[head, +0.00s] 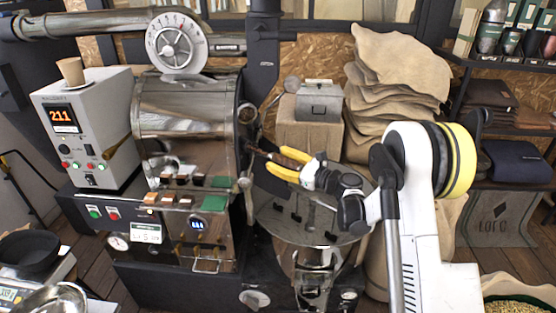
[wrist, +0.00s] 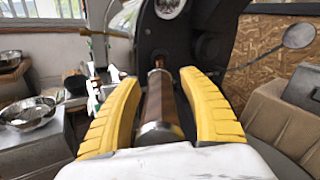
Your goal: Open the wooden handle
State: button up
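The wooden handle (wrist: 161,95) is a brown cylinder with a metal collar at its near end. It runs lengthwise between the two yellow fingers of my gripper (wrist: 158,78). Narrow gaps show on both sides, so the gripper is open around it and not closed on it. In the head view my gripper (head: 281,162) reaches left to the dark front of the roaster drum (head: 188,107), with the handle (head: 261,153) showing just beyond the fingertips. Most of the handle is hidden there by the fingers.
A round cooling tray (head: 300,222) lies below my gripper. A grey metal box (head: 318,101) on a crate and stacked burlap sacks (head: 390,75) stand behind. A control box (head: 88,125) with a cup (head: 71,71) is left. A second wooden handle (head: 117,148) sits beside it.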

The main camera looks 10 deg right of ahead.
jog(key=shift+d, duration=0.1)
jog(key=v, duration=1.1)
jog(key=shift+s+d, duration=0.25)
jog(key=shift+s, duration=0.05)
jog(key=shift+r, duration=0.1)
jog(key=shift+c, duration=1.2)
jog(key=d+r+p, duration=0.1)
jog(key=s+d+r+g+h+p, duration=0.1)
jog(key=p, duration=0.1)
jog(key=shift+s+d+r+m, duration=0.1)
jog(key=shift+s+r+m, duration=0.05)
jog(key=shift+r+m, duration=0.2)
grip_shut()
jog(key=s+d+r+m+g+h+p, duration=0.2)
jog(key=s+d+r+g+h+p, duration=0.15)
jog(key=s+d, duration=0.2)
jog(key=r+b+x, duration=0.1)
jog(key=x, duration=1.1)
jog(key=shift+w+a+b, duration=0.3)
jog(key=shift+a, duration=0.3)
